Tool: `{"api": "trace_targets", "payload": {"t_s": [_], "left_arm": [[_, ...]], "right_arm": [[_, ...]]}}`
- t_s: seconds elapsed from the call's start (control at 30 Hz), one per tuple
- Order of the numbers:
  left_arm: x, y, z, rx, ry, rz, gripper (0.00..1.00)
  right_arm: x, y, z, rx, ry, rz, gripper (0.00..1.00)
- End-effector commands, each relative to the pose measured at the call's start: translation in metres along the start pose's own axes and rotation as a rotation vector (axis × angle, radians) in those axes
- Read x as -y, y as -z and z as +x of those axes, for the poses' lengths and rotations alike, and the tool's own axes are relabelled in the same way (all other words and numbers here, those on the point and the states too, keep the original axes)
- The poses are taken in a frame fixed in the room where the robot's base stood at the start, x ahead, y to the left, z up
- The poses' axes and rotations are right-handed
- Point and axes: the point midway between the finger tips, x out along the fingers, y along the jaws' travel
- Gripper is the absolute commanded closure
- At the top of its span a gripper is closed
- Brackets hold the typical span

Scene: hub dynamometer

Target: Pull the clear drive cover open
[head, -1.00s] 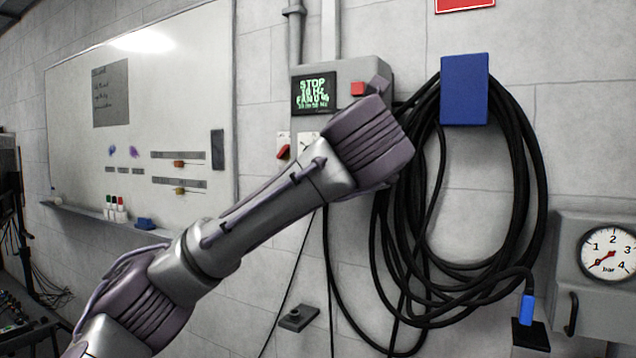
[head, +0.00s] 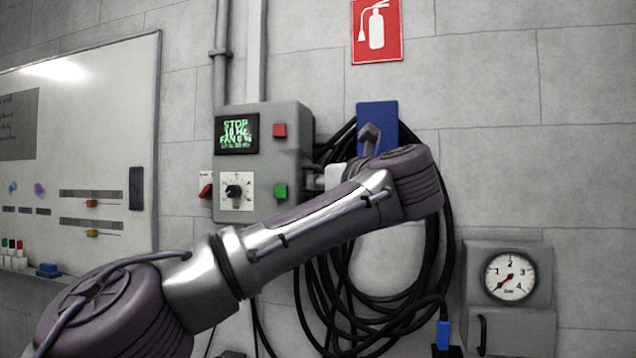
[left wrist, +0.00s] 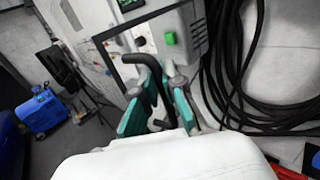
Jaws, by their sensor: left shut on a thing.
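The grey drive box (head: 262,150) is on the wall in the head view, with a lit display, a red and a green button and a dial. In the left wrist view its green button (left wrist: 170,38) shows near the dark frame of the clear cover (left wrist: 112,72). The clear pane hardly shows, and I cannot tell how far open the cover stands. My left gripper (left wrist: 160,112), with teal fingers, is shut on the black bent cover handle (left wrist: 158,82). In the head view my own arm largely hides the gripper and handle. My right gripper is not in view.
Black hose coils (head: 440,215) hang from a blue bracket (head: 377,120) right of the box. A pressure gauge (head: 510,276) is farther right. A whiteboard (head: 100,120) is at the left. A blue machine (left wrist: 42,112) stands on the floor in the wrist view.

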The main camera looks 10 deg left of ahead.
Motion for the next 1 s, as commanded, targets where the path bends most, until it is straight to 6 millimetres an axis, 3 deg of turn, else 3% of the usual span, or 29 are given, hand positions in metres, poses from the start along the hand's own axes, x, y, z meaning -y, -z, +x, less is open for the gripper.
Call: {"api": "trace_targets", "payload": {"t_s": [0.17,0.2,0.33,0.37,0.73,1.0], "left_arm": [[-0.001,0.0,0.001,-0.002,0.0,0.001,1.0],[-0.001,0.0,0.001,-0.002,0.0,0.001,0.88],[-0.001,0.0,0.001,-0.002,0.0,0.001,0.67],[-0.001,0.0,0.001,-0.001,0.0,0.001,0.65],[0.0,0.0,-0.006,0.001,0.003,0.001,0.65],[0.001,-0.001,-0.056,0.003,0.006,0.001,0.65]], "right_arm": [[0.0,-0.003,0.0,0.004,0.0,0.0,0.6],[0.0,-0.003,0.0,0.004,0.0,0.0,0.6],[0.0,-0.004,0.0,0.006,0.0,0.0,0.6],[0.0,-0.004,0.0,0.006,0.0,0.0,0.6],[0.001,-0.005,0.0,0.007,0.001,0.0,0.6],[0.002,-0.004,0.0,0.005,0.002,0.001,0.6]]}}
